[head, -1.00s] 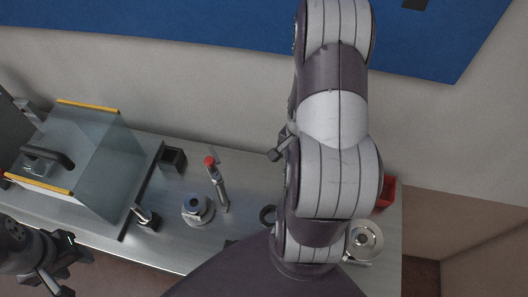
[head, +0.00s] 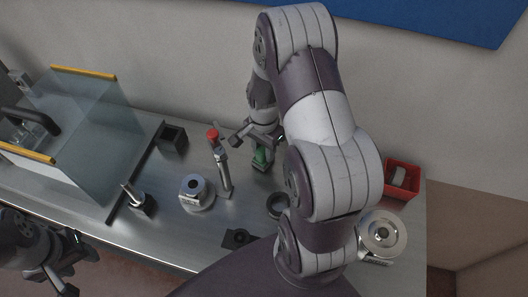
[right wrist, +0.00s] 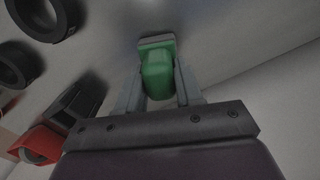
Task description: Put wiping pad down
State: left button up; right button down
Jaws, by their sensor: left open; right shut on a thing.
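The wiping pad, a green block with a grey base, (right wrist: 158,68) is between the fingers of my right gripper (right wrist: 158,88) in the right wrist view. In the head view the green pad (head: 261,157) hangs below my right gripper (head: 262,143), over the back middle of the metal bench (head: 190,232). I cannot tell whether its base touches the bench. My left gripper (head: 65,265) is open and empty at the lower left, in front of the bench.
A red-topped lever clamp (head: 222,165) and a round grey device (head: 195,190) stand left of the pad. A glass-covered fixture (head: 85,115) fills the left. A red bin (head: 403,178) and a film roll (head: 382,235) are at the right. A black ring (head: 277,205) lies in front.

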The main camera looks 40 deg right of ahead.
jog(key=shift+d, duration=0.1)
jog(key=c, duration=1.1)
grip_release()
jog(key=shift+f, duration=0.15)
jog(key=shift+c, duration=0.2)
jog(key=o, duration=0.4)
